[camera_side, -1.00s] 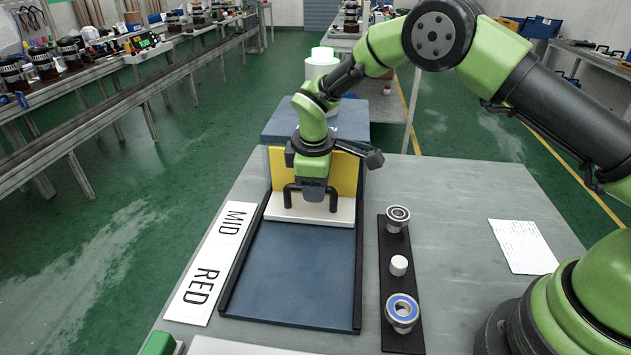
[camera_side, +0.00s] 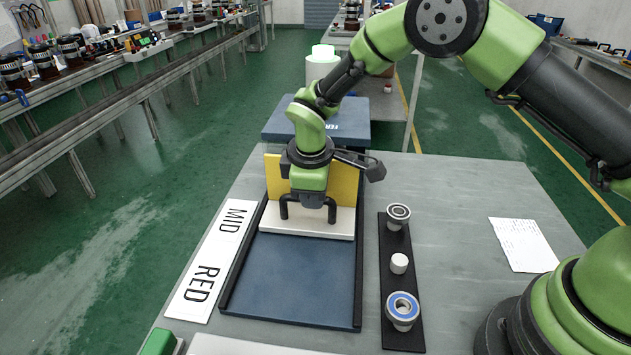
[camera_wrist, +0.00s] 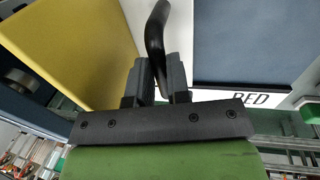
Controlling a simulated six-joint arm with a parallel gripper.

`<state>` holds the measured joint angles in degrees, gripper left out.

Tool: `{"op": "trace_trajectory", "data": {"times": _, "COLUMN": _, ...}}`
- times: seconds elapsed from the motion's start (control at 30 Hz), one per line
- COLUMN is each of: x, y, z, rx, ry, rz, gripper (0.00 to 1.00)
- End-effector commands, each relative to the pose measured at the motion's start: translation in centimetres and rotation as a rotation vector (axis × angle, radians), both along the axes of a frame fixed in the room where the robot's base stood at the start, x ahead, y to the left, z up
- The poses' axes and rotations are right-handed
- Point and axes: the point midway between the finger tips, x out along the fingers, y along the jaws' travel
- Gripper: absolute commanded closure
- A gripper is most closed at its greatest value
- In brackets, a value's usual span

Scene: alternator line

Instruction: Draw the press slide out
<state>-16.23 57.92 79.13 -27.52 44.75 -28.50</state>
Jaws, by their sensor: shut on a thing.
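The press slide is a white plate (camera_side: 335,222) with a yellow upright panel (camera_side: 345,180) at its back and a black bar handle (camera_side: 283,207) on top. It sits at the far part of the blue bed (camera_side: 300,275), in front of the blue press housing (camera_side: 355,130). My gripper (camera_side: 310,203) is at the handle, above the plate. In the wrist view my gripper (camera_wrist: 160,75) is shut on the black handle (camera_wrist: 156,30), with the yellow panel (camera_wrist: 70,45) at left. The fingertips are partly hidden in the side view.
White cards reading MID (camera_side: 232,222) and RED (camera_side: 200,288) lie left of the bed. A black strip (camera_side: 403,340) at right holds two bearings and a white cylinder (camera_side: 399,263). A paper sheet (camera_side: 525,245) lies farther right. The near bed is clear.

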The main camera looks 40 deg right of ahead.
Motion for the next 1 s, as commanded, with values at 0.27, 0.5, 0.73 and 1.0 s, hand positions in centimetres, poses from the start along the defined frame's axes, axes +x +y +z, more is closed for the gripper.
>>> {"op": "trace_trajectory", "data": {"times": 0.27, "x": -5.1, "y": 5.1, "z": 0.0, "rx": -0.002, "ry": 0.003, "rz": 0.007, "gripper": 1.0}}
{"op": "trace_trajectory", "data": {"times": 0.5, "x": -9.0, "y": 8.9, "z": 0.0, "rx": -0.002, "ry": 0.002, "rz": 0.006, "gripper": 1.0}}
{"op": "trace_trajectory", "data": {"times": 0.73, "x": -11.4, "y": 11.3, "z": 0.0, "rx": -0.002, "ry": 0.002, "rz": 0.004, "gripper": 1.0}}
{"op": "trace_trajectory", "data": {"times": 1.0, "x": -12.5, "y": 12.4, "z": 0.0, "rx": -0.002, "ry": 0.002, "rz": -0.001, "gripper": 1.0}}
